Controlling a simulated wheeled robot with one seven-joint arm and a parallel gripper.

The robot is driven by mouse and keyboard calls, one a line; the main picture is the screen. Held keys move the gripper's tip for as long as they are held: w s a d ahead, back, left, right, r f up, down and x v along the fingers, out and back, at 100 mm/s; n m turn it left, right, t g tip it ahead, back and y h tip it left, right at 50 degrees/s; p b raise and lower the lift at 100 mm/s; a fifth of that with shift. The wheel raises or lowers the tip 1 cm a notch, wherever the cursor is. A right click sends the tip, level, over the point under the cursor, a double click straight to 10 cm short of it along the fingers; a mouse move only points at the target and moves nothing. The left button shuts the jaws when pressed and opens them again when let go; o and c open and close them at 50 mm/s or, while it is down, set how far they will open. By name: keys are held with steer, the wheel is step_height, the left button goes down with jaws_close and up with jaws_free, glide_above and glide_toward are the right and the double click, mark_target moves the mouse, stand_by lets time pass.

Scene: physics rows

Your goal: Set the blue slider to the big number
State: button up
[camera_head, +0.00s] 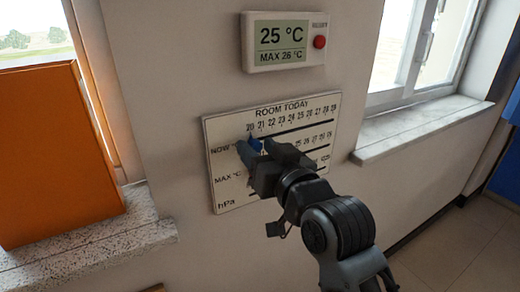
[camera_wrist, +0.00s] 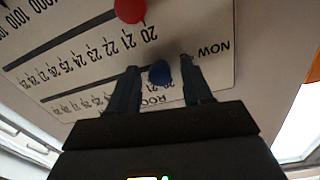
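The display (camera_head: 285,40) on the wall reads 25 °C in big digits, with MAX 26 °C in smaller ones below. Under it hangs a white ROOM TODAY board (camera_head: 226,190) with number scales. The blue slider (camera_head: 254,143) is on the upper NOW row, at the low end near 20. In the wrist view, upside down, the blue slider (camera_wrist: 159,72) sits between the fingers of my gripper (camera_wrist: 160,75). A gap shows on each side of it, so the fingers look open around it. In the head view my gripper (camera_head: 262,152) hides part of the board.
A red slider (camera_wrist: 130,10) shows on the neighbouring row in the wrist view. A red button (camera_head: 320,42) is on the display. An orange panel (camera_head: 55,150) stands on the left sill, and a window sill (camera_head: 420,128) juts out at right.

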mark_target(300, 129)
jaws_close()
stand_by(0.4)
steer(key=w+d+b, duration=0.1)
steer(key=w+d, duration=0.1)
steer(key=d, duration=0.1)
steer(key=w+d+b, duration=0.2)
steer(key=d, duration=0.1)
steer(key=w+d+b, duration=0.2)
steer(key=d, duration=0.1)
steer(key=shift+w+d+f, duration=0.15)
steer(key=shift+f, duration=0.05)
steer(key=shift+w+d+r+b, duration=0.1)
steer(key=shift+w+d+b, duration=0.15)
steer(key=shift+d+b, duration=0.1)
steer(key=shift+o, duration=0.3)
jaws_free()
